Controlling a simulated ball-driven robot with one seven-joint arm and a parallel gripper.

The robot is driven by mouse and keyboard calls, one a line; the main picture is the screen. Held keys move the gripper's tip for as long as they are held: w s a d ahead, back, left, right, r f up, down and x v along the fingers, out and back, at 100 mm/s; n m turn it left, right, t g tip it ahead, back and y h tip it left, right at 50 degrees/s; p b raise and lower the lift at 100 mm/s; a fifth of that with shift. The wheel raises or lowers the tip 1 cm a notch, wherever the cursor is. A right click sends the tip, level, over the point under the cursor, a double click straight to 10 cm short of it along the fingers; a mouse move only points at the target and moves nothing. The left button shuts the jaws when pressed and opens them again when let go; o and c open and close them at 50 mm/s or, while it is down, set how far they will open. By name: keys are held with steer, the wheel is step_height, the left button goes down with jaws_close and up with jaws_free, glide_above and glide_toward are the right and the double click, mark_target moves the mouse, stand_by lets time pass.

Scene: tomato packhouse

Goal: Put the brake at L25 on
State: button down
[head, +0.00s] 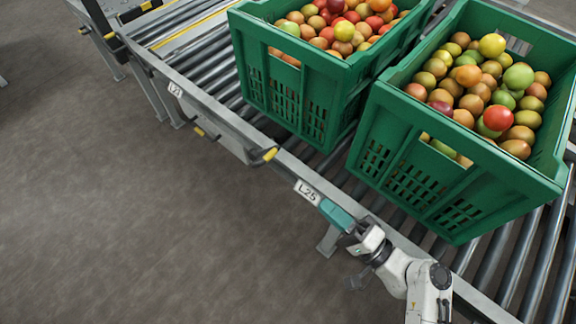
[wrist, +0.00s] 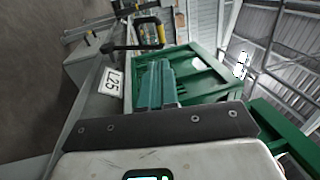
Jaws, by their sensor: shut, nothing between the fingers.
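The L25 label (head: 307,192) is on the side rail of the roller conveyor and shows in the wrist view (wrist: 112,82). A dark lever with a yellow grip (head: 270,154) stands out from the rail, up and left of the label; it also shows in the wrist view (wrist: 161,34), beyond the label. I cannot tell the brake's state from the lever. My gripper (head: 334,212), with teal fingers, is shut and empty beside the rail, just right of the label. Its fingers (wrist: 155,84) are apart from the lever.
Two green crates of tomatoes, a nearer crate (head: 440,190) and a farther crate (head: 300,100), stand on the rollers close behind the rail. An L21 label (head: 175,89) and another yellow-tipped lever (head: 199,131) are farther along. The floor (head: 120,230) at left is clear.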

steer(key=shift+w+r, duration=0.1)
steer(key=x, duration=1.4)
steer(key=shift+r, duration=0.1)
